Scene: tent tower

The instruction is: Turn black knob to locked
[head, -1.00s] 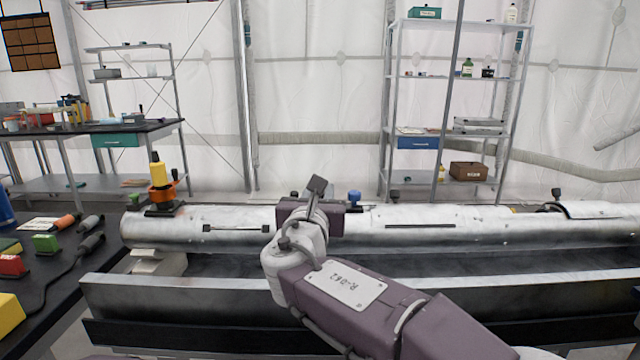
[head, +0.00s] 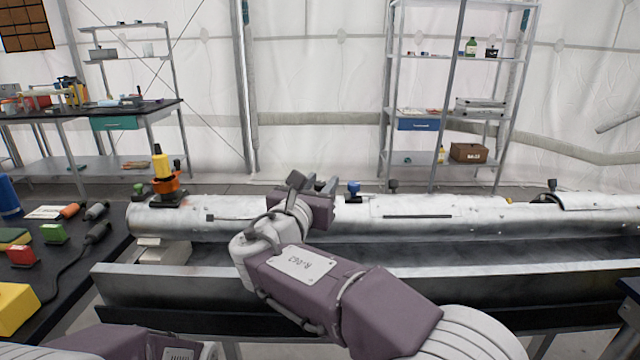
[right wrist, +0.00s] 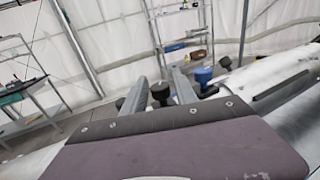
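A black knob (right wrist: 160,92) shows between the two grey fingers of my right gripper (right wrist: 158,78) in the right wrist view. The gripper is open; I cannot tell whether either finger touches the knob. In the head view my right gripper (head: 322,185) is above the long silvery tube (head: 420,208), and its body hides that knob. Another black knob (head: 393,186) stands on the tube to the right, and one more (head: 552,185) near its right end. My left gripper is out of view.
A blue knob (head: 353,188) stands just right of my right gripper. An orange and yellow fitting (head: 164,180) and a green knob (head: 139,190) are at the tube's left end. A dark table (head: 75,270) with coloured blocks is at the left. Shelves stand behind.

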